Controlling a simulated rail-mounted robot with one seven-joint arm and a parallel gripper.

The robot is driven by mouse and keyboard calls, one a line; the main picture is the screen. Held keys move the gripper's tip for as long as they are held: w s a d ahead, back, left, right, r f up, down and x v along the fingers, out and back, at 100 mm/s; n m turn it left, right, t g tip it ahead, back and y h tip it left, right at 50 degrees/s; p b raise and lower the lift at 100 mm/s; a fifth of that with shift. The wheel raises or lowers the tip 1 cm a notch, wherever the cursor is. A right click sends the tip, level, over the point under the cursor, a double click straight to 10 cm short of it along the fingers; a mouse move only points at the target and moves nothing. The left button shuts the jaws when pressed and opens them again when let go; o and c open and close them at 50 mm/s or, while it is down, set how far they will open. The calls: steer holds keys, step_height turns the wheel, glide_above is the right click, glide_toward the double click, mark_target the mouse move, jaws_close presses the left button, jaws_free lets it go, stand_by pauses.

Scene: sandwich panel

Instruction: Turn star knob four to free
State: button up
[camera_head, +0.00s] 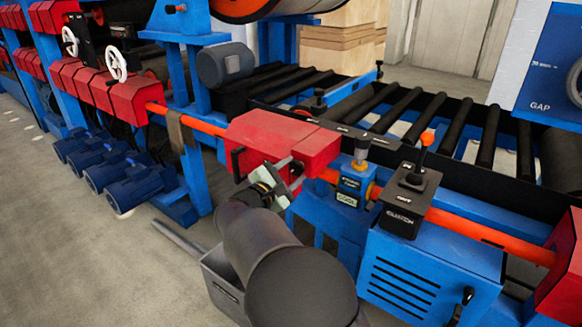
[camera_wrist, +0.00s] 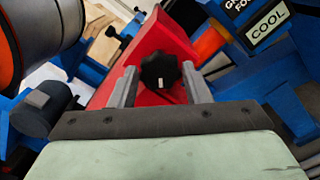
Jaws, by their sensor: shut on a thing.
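A black star knob (camera_wrist: 161,74) with a short white mark on its face sits on the end of a red housing (camera_wrist: 135,55). My gripper (camera_wrist: 160,84) has its two grey fingers on either side of the knob and is shut on it. The white mark points down in the wrist view. In the head view my gripper (camera_head: 287,178) is at the front of the red housing (camera_head: 280,138), and the knob is hidden there. I cannot read a number or a free mark by the knob.
To the right stand a blue block with a COOL label (camera_head: 347,199) and a black box with a lever (camera_head: 410,200). An orange rail (camera_head: 490,238) runs along the front. A grey bin (camera_head: 222,285) is below my arm. Rollers (camera_head: 400,112) lie behind.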

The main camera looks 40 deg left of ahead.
steer(key=shift+n, duration=0.3)
stand_by(0.4)
steer(key=o, duration=0.9)
steer(key=shift+o, duration=0.2)
steer(key=shift+s, duration=0.1)
steer(key=s+p, duration=0.1)
steer(key=s, duration=1.6)
steer(key=shift+s+d, duration=0.15)
